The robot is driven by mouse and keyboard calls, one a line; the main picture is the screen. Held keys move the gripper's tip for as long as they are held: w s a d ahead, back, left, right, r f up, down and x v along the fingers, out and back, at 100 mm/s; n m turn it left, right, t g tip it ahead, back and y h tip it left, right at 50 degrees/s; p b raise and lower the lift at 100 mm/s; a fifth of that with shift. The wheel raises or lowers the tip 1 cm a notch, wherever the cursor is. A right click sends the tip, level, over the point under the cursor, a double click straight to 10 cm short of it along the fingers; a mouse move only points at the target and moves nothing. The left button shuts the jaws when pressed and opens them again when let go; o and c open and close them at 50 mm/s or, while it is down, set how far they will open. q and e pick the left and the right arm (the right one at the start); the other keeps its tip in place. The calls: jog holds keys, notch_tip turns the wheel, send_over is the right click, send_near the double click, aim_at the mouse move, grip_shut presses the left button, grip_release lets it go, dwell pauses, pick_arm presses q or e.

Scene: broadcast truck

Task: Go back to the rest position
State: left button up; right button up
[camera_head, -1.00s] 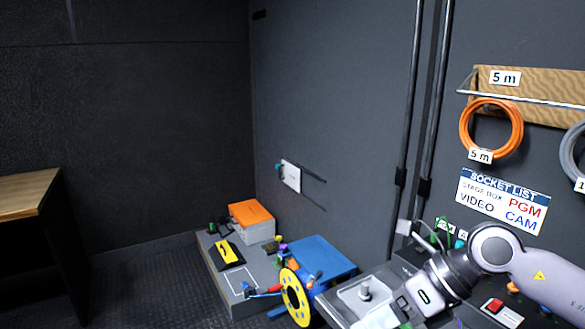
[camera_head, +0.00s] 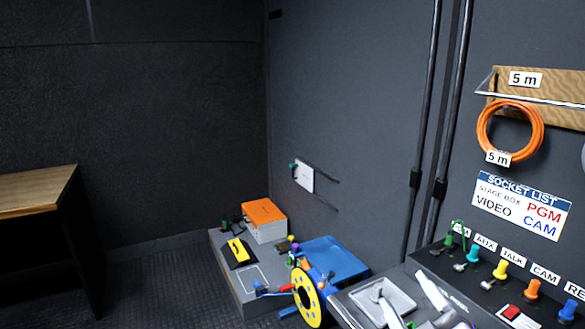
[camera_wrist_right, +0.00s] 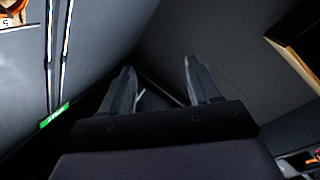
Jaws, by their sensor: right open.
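My right gripper (camera_wrist_right: 158,65) shows in the right wrist view with its two dark fingers apart. Nothing is between them; only dark wall and floor lie beyond. In the head view the right arm is almost out of the picture, and I cannot make out its fingers there. My left gripper is in neither view.
The panel (camera_head: 460,270) with coloured sockets runs along the lower right, below the socket list (camera_head: 520,206). An orange cable coil (camera_head: 510,132) hangs above. A blue case (camera_head: 330,260), yellow reel (camera_head: 307,298) and orange-topped box (camera_head: 264,216) stand lower centre. A wooden table (camera_head: 35,190) is left.

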jog(key=s+d+f+m+g+h, duration=0.2)
jog(key=s+f+m+g, duration=0.15)
jog(key=f, duration=0.25)
jog(key=s+d+f+m+g+h, duration=0.2)
jog(key=s+d+f+g, duration=0.15)
jog(key=f, duration=0.35)
jog(key=s+f+m+g+y, duration=0.1)
jog(key=s+f+m+g, duration=0.1)
jog(key=s+f+g, duration=0.45)
jog(key=s+f+m+g, duration=0.1)
jog(key=s+f+g, duration=0.15)
jog(key=s, duration=0.75)
jog(key=w+a+f+t+y+b, duration=0.2)
jog(key=w+f+t, duration=0.5)
jog(key=f, duration=0.5)
jog(key=shift+a+t+b, duration=0.4)
jog(key=shift+a, duration=0.05)
